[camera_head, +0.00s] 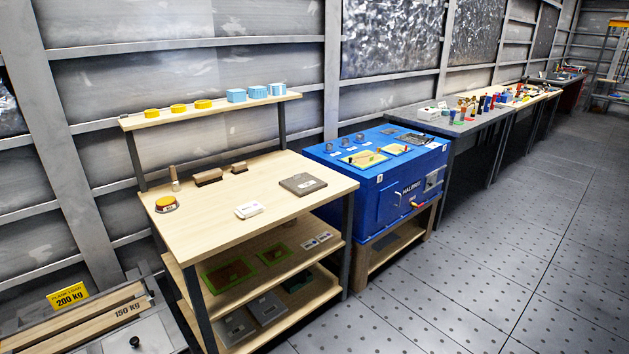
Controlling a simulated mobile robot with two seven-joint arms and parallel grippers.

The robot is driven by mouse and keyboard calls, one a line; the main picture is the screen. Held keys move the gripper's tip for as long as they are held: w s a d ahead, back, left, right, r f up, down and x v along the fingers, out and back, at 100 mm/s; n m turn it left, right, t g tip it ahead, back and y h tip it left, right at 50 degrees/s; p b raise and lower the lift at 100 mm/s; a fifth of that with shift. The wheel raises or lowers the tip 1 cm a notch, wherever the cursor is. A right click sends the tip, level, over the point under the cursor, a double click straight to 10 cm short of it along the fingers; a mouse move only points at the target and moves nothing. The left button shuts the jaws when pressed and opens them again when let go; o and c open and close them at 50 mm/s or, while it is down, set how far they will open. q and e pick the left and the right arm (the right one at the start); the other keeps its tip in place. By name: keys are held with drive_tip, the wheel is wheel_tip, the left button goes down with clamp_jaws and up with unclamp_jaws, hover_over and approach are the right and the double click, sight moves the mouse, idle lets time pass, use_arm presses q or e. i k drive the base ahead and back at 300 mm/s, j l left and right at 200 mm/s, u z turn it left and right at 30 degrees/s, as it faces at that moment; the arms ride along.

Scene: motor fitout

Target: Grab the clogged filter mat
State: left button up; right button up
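No thing here is clearly marked as the clogged filter mat, and I cannot tell which one it is. A flat grey-brown square piece (303,184) with a small pale label lies on the right of the wooden workbench top (215,233). On the shelf below lie two flat green-framed pieces with brownish middles, a larger one (228,274) and a smaller one (274,254). Yellowish flat pieces (364,158) lie on top of the blue machine (405,196). Neither of my grippers is in view.
Planks (84,315) lie at lower left. The floor (480,270) at right is clear.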

sight(303, 183)
drive_tip(key=i+z, duration=0.2)
drive_tip(key=i, duration=0.2)
drive_tip(key=i+j+z, duration=0.2)
drive_tip(key=i, duration=0.15)
drive_tip(key=i+j+z, duration=0.2)
drive_tip(key=i, duration=0.15)
